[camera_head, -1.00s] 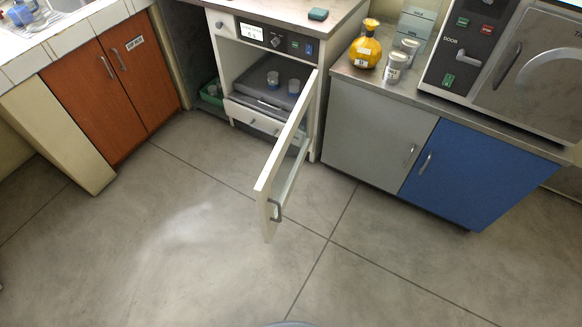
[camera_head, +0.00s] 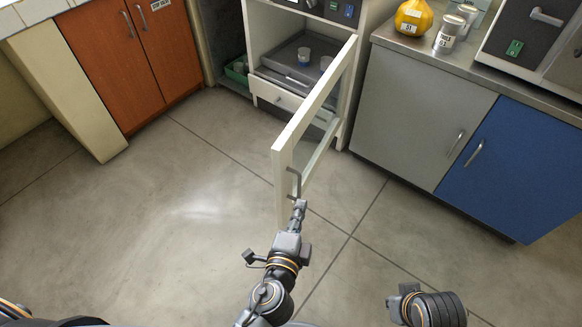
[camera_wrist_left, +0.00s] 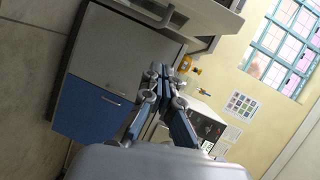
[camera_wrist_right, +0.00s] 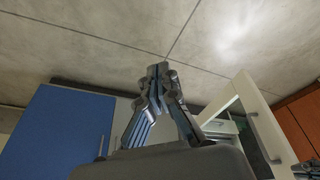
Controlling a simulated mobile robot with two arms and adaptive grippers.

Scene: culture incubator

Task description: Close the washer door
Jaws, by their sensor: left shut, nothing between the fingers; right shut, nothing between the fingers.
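The white-framed glass door (camera_head: 305,112) of the white cabinet unit (camera_head: 257,30) stands wide open, swung out toward me. Its grey handle (camera_head: 292,183) is near the free edge. My left gripper (camera_head: 299,206) is shut and empty, its tips at or just in front of the handle's lower end; I cannot tell if they touch. In the left wrist view, the door (camera_wrist_left: 200,12) and its handle (camera_wrist_left: 160,18) lie above the shut fingers (camera_wrist_left: 165,72). My right gripper is shut and empty in the right wrist view (camera_wrist_right: 158,70), apart from the door (camera_wrist_right: 262,115).
Cups stand on a grey tray (camera_head: 270,58) inside the unit. A grey and blue cupboard (camera_head: 410,110) stands right of it, with a yellow bottle (camera_head: 413,17) on top. An orange cupboard (camera_head: 115,60) is at the left. The floor (camera_head: 180,215) around the door is clear.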

